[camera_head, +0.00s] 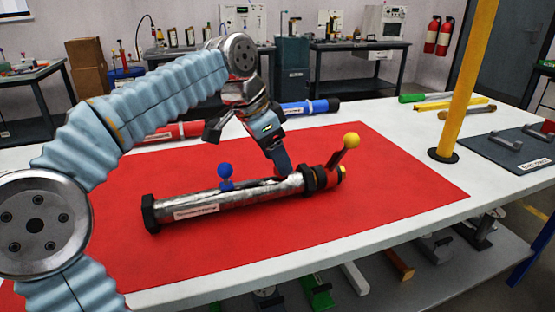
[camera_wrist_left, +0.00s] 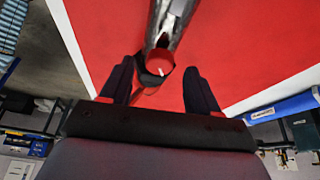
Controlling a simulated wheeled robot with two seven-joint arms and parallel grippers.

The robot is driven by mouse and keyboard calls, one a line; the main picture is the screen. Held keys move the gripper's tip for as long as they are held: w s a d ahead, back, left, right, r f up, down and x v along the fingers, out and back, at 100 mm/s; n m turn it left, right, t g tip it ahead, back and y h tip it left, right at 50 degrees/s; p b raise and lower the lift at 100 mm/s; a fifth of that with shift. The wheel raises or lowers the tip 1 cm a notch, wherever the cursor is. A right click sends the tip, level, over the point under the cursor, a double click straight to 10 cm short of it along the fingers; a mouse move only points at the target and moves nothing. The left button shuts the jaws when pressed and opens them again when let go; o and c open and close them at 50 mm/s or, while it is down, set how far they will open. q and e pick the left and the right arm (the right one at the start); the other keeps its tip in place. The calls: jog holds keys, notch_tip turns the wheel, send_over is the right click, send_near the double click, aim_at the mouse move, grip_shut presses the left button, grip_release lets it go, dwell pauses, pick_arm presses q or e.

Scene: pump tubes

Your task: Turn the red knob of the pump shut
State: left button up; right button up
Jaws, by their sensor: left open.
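The pump (camera_head: 240,195) is a silver tube lying on the red mat (camera_head: 385,200), with black collars, a blue ball lever (camera_head: 225,175) and a yellow ball lever (camera_head: 345,155). A red part (camera_head: 328,179) shows at its right end in the head view. In the left wrist view, a round red knob (camera_wrist_left: 159,64) with a white mark sits on the end of a silver tube (camera_wrist_left: 170,22). My right gripper is out of view.
A red tube (camera_head: 178,132) and a blue tube (camera_head: 306,107) lie behind the mat. A yellow post (camera_head: 466,85) stands on the white table at the right, near a dark board (camera_head: 515,148) with handles. The mat's right part is clear.

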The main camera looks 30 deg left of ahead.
pick_arm(q)
jog(key=shift+x, duration=0.8)
jog(key=c, duration=1)
jog(key=shift+c, duration=0.2)
